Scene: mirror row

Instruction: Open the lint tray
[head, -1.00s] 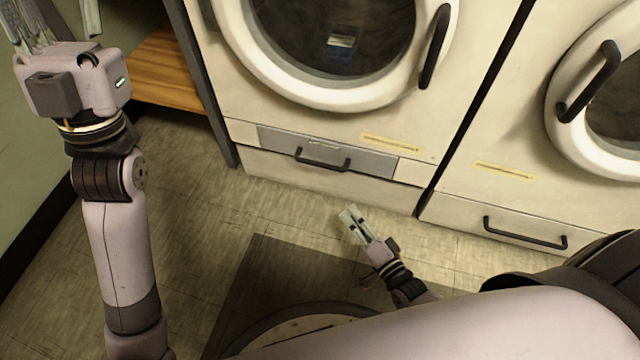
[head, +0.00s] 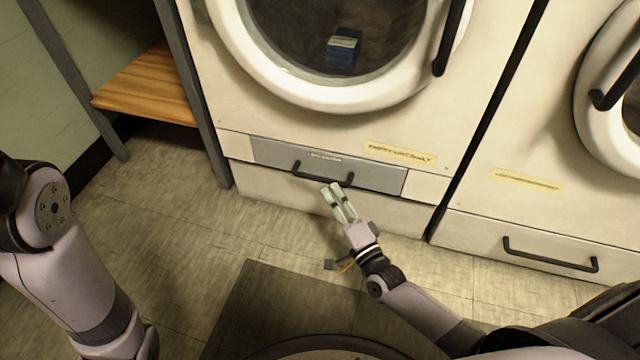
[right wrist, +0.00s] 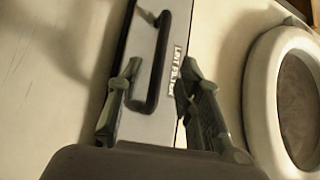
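The lint tray is a grey front panel (head: 270,153) low on the dryer with a dark bar handle (head: 322,178); it looks shut, flush with the white front. In the right wrist view the grey panel (right wrist: 138,128) carries a small label, and the handle (right wrist: 157,75) shows ahead, between the lines of the two fingers. My right gripper (head: 330,187) is just in front of and below the handle's right part. It is open and empty in the wrist view (right wrist: 158,80); contact with the handle cannot be told. My left gripper is outside the head view; only its arm shows at the left.
The round dryer door (head: 262,75) is above the tray, with a blue box (head: 343,50) seen through its glass. A second machine with a lower handle (head: 550,256) stands right. A wooden shelf (head: 150,88) is at left.

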